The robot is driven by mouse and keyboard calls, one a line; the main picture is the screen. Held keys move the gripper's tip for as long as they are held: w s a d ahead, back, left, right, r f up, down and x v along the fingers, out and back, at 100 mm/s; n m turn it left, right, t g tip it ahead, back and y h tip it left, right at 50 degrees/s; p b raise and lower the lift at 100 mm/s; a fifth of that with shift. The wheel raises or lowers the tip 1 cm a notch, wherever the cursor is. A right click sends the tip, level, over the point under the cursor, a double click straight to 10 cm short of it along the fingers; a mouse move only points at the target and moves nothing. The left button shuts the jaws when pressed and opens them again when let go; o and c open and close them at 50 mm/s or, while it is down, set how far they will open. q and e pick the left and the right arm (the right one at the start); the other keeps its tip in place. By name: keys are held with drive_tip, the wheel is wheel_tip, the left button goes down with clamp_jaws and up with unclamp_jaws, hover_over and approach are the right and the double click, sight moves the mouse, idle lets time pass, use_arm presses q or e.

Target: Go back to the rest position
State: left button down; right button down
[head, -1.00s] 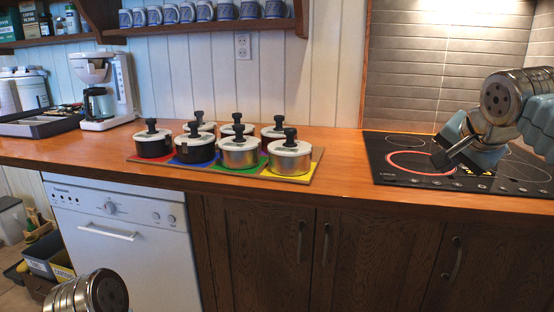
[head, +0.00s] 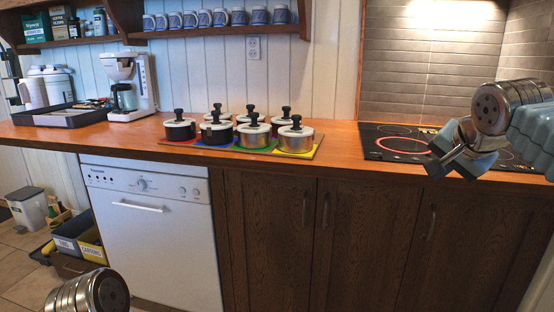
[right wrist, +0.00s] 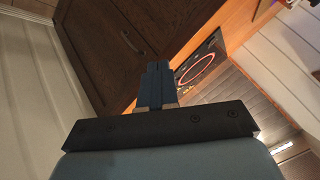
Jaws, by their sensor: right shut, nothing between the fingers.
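My right gripper (head: 452,160) is at the right of the head view, raised in front of the counter edge by the cooktop. In the right wrist view its fingers (right wrist: 156,85) are together with nothing between them. Of my left arm, only a rounded metal joint shows at the bottom left of the head view; the left gripper is out of view.
The wooden counter (head: 340,150) holds several pots (head: 254,134) on a coloured board, a coffee maker (head: 130,85) and a dark utensil tray (head: 50,118). The cooktop (head: 375,140) has a glowing red ring. A white dishwasher (head: 155,240) and dark cupboards (head: 265,235) are below.

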drive_tip(key=w+a+f+n+g+y, duration=0.1)
drive_tip(key=w+a+f+n, duration=0.15)
drive_tip(key=f, duration=0.55)
drive_tip(key=w+a+f+n+g+y, duration=0.1)
drive_tip(key=w+a+f, duration=0.3)
drive_tip(key=f, duration=0.5)
drive_tip(key=s+a+f+n+g+y, duration=0.1)
drive_tip(key=a+f, duration=0.3)
drive_tip(key=f, duration=0.8)
drive_tip(key=s+a+f+n+g+y, duration=0.2)
drive_tip(key=a+f, duration=0.2)
drive_tip(key=f, duration=0.9)
drive_tip(key=s+a+f+n+g, duration=0.1)
drive_tip(key=s+a+f, duration=0.2)
drive_tip(key=s+f, duration=0.8)
drive_tip(key=s+a+f+n+g, duration=0.1)
drive_tip(key=s+a+f+g, duration=0.1)
drive_tip(key=s+f, duration=0.9)
drive_tip(key=shift+s+a, duration=0.85)
drive_tip(key=shift+s, duration=0.25)
drive_tip(key=shift+f, duration=0.1)
